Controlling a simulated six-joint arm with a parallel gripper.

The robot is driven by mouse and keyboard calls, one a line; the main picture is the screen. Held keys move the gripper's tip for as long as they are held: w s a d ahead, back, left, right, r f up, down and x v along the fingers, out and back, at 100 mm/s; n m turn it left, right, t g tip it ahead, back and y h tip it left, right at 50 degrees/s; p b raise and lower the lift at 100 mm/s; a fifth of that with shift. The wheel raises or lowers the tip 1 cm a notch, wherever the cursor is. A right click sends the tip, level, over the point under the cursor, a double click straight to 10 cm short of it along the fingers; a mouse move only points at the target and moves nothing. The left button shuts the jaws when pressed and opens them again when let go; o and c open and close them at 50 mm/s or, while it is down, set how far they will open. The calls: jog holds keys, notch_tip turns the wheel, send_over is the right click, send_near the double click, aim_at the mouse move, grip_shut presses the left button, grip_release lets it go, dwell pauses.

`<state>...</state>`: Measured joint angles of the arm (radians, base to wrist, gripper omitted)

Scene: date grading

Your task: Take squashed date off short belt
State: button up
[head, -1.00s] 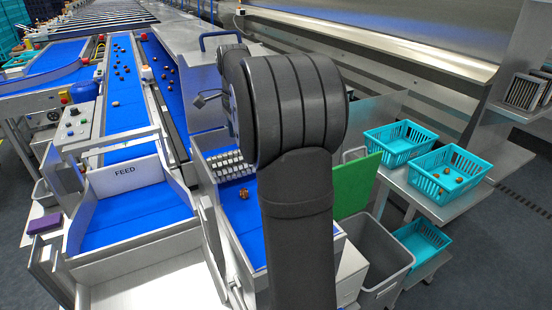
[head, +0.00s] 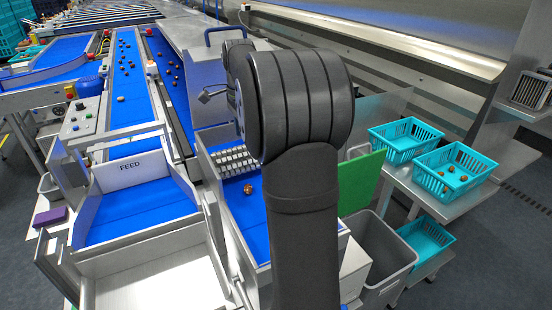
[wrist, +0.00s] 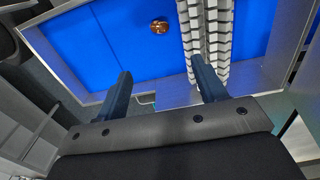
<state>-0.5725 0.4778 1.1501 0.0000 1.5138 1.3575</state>
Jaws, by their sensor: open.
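A brown date (head: 248,189) lies on the blue short belt (head: 240,214), just below the white roller strip. In the wrist view the date (wrist: 159,26) shows at the top, on the blue belt (wrist: 110,50) left of the white rollers (wrist: 203,40). Whether it is squashed is too small to tell. My gripper (wrist: 163,86) is open and empty, its two dark fingers apart. The date lies beyond the fingertips, apart from them. In the head view my arm hides the gripper and the right part of the short belt.
A grey bin (head: 382,249) and a green panel (head: 361,184) stand right of the short belt. Teal baskets (head: 455,172) sit on a side table, one with several dates. The FEED tray (head: 138,212) is at left. Several dates lie on the long blue belts (head: 128,90).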

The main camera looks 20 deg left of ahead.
jog(key=m, duration=0.3)
send_over(248, 186)
notch_tip(248, 186, down, 13)
jog(key=shift+w+a+r, duration=0.1)
jog(key=shift+w, duration=0.05)
jog(key=shift+s+f, duration=0.2)
jog(key=shift+f, duration=2.45)
jog(key=c, duration=0.8)
